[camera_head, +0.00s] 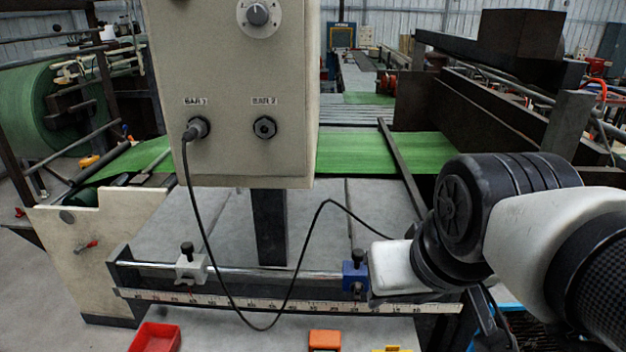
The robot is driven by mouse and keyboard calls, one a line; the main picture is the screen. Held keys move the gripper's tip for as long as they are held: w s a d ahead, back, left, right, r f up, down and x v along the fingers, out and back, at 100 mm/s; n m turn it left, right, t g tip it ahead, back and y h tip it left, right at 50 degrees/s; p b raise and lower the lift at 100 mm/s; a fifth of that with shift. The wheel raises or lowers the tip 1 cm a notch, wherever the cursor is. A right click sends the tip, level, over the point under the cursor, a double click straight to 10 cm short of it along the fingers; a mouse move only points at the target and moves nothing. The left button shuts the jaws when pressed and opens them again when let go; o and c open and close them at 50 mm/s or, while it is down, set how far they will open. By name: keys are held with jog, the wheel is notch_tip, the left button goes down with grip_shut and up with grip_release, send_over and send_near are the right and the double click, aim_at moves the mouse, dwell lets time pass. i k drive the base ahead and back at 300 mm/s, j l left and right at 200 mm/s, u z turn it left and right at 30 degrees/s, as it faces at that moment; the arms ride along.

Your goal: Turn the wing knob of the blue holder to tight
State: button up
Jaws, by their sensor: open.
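The blue holder (353,278) sits on a horizontal metal rod, right of the middle. A black knob (357,256) stands upright on top of it. I cannot make out wings on it or how tight it is. My gripper (376,290) is just right of the blue holder, with its white body close beside the holder and the knob. I cannot tell whether they touch. My gripper is open and seems empty, but its fingers are mostly hidden. The right side of the blue holder is partly covered by my gripper.
A white holder (191,268) with a black knob is on the same rod, left. A ruler (240,302) runs below the rod. A black cable (296,262) hangs from the control box (235,95) and loops toward my arm. A red tray (155,338) and orange box (325,341) lie in front.

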aim_at(357, 288)
jog(key=k+j+z, duration=0.2)
jog(key=j+z, duration=0.6)
jog(key=z, duration=0.15)
jog(key=j+z, duration=0.4)
jog(key=k+l, duration=0.05)
jog(key=l, duration=0.05)
